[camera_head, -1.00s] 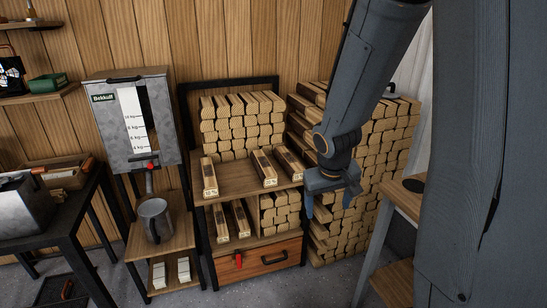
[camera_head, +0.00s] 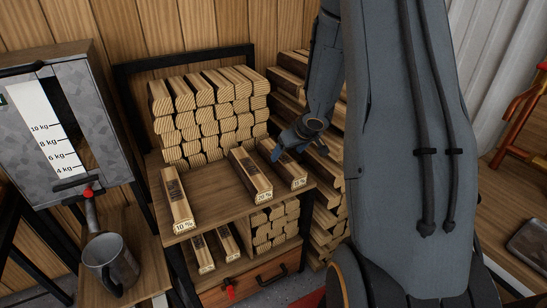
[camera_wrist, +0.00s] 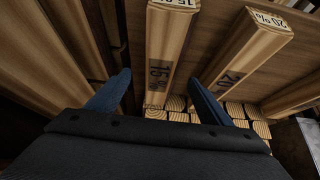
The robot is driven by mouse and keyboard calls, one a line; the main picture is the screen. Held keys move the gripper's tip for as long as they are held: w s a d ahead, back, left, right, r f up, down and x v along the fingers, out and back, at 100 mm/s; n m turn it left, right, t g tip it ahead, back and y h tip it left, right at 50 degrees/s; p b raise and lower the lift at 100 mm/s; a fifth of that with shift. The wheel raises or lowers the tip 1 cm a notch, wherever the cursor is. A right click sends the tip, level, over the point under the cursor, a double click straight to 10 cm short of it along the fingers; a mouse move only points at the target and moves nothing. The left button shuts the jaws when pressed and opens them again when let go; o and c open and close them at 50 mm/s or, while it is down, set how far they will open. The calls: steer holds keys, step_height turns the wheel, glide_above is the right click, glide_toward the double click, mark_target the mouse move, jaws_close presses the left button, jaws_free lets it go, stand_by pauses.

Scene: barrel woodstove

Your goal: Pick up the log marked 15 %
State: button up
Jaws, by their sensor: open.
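The log marked 15 % (camera_head: 290,173) lies on the upper shelf, rightmost of three marked logs. In the wrist view this log (camera_wrist: 166,45) runs lengthwise into the gap between my fingers, with its 15 % label at the top. My gripper (camera_head: 297,146) is open above the log's far part, and my fingers (camera_wrist: 160,92) show empty. I cannot tell how high they are above it. The log marked 20 % (camera_head: 250,177) lies just left of it, and in the wrist view it (camera_wrist: 245,50) is to the right, close to one finger.
A log marked 10 % (camera_head: 176,200) lies at the shelf's left. Stacked logs (camera_head: 212,115) stand behind on the shelf (camera_head: 212,190), and another stack (camera_head: 328,215) stands to the right. A metal scale box (camera_head: 50,120) and a mug (camera_head: 110,265) are at left.

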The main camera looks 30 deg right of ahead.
mark_target(283, 159)
steer(key=shift+a+b+x, duration=0.25)
steer(key=shift+b+x, duration=0.1)
steer(key=shift+x, duration=0.6)
steer(key=b+x, duration=0.1)
steer(key=x, duration=0.2)
steer(key=b+x, duration=0.1)
steer(key=x, duration=0.2)
steer(key=shift+s+f, duration=0.15)
steer(key=shift+s, duration=0.1)
steer(key=c, duration=1.7)
